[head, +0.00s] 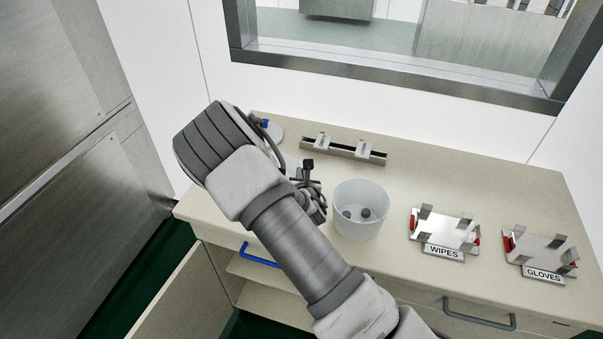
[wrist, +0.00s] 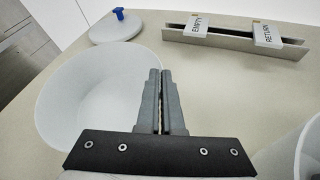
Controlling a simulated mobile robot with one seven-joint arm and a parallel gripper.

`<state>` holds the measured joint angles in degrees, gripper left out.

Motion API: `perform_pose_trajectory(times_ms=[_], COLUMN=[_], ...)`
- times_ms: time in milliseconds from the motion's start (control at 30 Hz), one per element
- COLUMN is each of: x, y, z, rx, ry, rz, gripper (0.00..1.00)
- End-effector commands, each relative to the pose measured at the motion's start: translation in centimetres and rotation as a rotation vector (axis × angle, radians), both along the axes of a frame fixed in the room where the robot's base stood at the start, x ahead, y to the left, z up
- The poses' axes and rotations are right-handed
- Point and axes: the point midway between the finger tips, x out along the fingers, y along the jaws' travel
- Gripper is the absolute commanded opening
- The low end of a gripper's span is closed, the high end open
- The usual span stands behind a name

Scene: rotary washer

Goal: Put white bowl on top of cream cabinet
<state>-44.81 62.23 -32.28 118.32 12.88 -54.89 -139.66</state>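The white bowl (wrist: 85,95) fills the left of the wrist view, over the pale top of the cream cabinet. Its right rim runs to my gripper (wrist: 160,75), whose grey fingers are close together with a narrow gap. They look shut on that rim, though the contact itself is partly hidden. In the head view my arm covers most of the bowl, with a small pale part (head: 291,162) showing beside it. The cream cabinet (head: 410,175) has a pale top. I cannot tell whether the bowl's base touches it.
A lid with a blue knob (wrist: 117,27) lies behind the bowl. A rack with EMPTY and RETURN tags (wrist: 235,37) stands at the back. A translucent bucket (head: 361,212) holds dark balls to the right. WIPES (head: 444,235) and GLOVES (head: 542,254) holders sit farther right. A lower cabinet door (head: 185,295) is open.

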Motion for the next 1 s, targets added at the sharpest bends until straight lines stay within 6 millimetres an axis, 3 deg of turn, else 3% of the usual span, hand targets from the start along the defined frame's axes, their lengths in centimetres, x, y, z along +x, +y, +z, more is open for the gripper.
perform_pose_trajectory(times_ms=[100, 300, 700, 1000], x=[0.0, 0.0, -0.1, -4.7], y=[0.0, 0.0, 0.0, 0.0], z=[-0.4, -0.3, 0.3, 1.8], rx=[0.0, -0.001, 0.0, 0.001], ry=[-0.001, 0.001, 0.0, 0.001], rz=[0.001, 0.001, 0.0, 0.002], gripper=[0.0, 0.33, 0.33, 0.33])
